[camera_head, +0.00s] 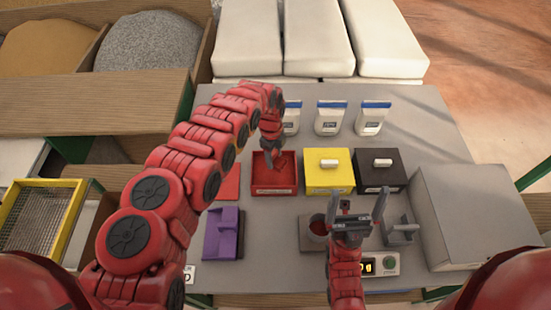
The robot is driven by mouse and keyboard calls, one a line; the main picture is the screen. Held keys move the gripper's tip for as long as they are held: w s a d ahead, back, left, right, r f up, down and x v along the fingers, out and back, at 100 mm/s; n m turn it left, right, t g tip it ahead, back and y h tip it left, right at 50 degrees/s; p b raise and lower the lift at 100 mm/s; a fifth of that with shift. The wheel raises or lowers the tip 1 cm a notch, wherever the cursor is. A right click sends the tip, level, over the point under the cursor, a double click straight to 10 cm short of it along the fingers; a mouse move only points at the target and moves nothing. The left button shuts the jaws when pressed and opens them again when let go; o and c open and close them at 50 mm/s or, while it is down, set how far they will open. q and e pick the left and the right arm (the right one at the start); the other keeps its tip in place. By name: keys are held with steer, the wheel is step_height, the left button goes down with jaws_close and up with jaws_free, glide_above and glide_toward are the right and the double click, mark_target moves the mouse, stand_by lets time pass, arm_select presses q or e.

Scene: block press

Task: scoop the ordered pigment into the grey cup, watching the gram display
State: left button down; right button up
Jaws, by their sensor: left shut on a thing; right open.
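My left gripper (274,158) points down into the open red pigment box (274,188). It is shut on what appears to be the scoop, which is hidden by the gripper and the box. The grey cup (318,226) stands left of my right gripper, with a reddish inside; I cannot tell how full it is. My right gripper (357,204) is open and empty, with its fingers apart beside the cup. The gram display (367,267) glows yellow, partly covered by my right arm, and its reading is not clear.
A yellow box (329,178) and a black box (380,178) are lidded. A red panel (230,182) and a purple holder (221,238) lie at left. A grey holder (401,232) and a large grey box (474,215) stand at right. White pouches (331,120) line the back.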

arm_select(q)
step_height(320, 180, up, 8)
steer(key=a+p, duration=0.1)
steer(key=p, duration=0.3)
steer(key=shift+w+r, duration=0.25)
steer(key=shift+w, duration=0.05)
